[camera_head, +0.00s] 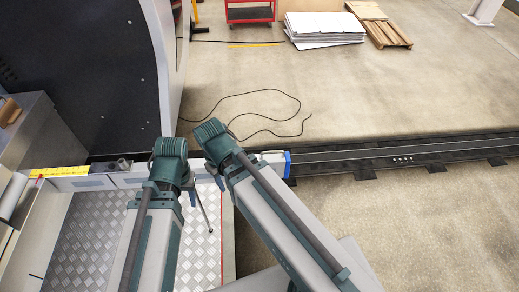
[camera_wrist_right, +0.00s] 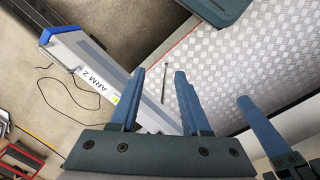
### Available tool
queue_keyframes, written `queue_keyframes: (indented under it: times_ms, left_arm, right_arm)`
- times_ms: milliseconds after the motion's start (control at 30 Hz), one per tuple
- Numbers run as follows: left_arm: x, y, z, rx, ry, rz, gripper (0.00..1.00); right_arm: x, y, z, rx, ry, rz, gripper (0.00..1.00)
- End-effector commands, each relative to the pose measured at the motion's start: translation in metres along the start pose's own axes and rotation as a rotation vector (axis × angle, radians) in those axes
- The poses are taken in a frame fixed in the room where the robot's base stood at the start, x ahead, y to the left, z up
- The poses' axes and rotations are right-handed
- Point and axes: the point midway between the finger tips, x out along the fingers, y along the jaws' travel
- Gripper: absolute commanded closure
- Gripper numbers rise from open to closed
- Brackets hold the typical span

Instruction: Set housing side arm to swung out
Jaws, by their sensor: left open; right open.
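The housing side arm is a pale bar (camera_head: 272,158) with a blue end cap, lying roughly level across the head view and partly hidden by my arms. In the right wrist view the bar, labelled "ARM 2" (camera_wrist_right: 98,78), runs diagonally behind my right gripper (camera_wrist_right: 160,72). That gripper is open, its fingers over the bar; contact cannot be told. In the head view its fingers are hidden. My left gripper (camera_head: 191,190) is open beside the bar, over the tread plate. One of its fingers shows at the right of the wrist view (camera_wrist_right: 260,125).
A dark machine housing (camera_head: 95,60) stands at upper left. Tread plate (camera_head: 95,235) covers the lower left. A dark floor rail (camera_head: 420,155) runs right. A black cable (camera_head: 250,94) lies on open floor. A paper stack (camera_head: 322,27) and a pallet (camera_head: 385,30) are farther back.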

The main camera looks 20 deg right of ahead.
Motion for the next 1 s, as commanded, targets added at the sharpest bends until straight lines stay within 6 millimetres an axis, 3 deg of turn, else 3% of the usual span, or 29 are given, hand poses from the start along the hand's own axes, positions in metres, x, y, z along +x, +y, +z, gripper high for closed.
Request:
queue_keyframes:
  times_ms: [200,400,500,700,1000]
  left_arm:
    - [-0.009,-0.001,0.001,0.000,0.000,0.000,0.50]
    - [-0.014,-0.001,0.001,0.000,0.000,0.000,0.50]
    - [-0.015,-0.002,0.001,0.000,0.000,0.000,0.50]
    - [-0.017,-0.002,0.001,0.000,0.000,0.000,0.50]
    - [-0.013,-0.001,0.001,0.000,0.000,0.000,0.50]
  right_arm:
    - [-0.002,0.098,-0.026,-0.324,0.081,0.010,0.53]
    - [-0.003,0.182,-0.028,-0.614,0.136,0.067,0.53]
    - [-0.002,0.211,-0.024,-0.717,0.149,0.094,0.53]
    - [-0.002,0.240,-0.019,-0.826,0.157,0.127,0.53]
    - [0.002,0.242,-0.018,-0.841,0.157,0.130,0.53]
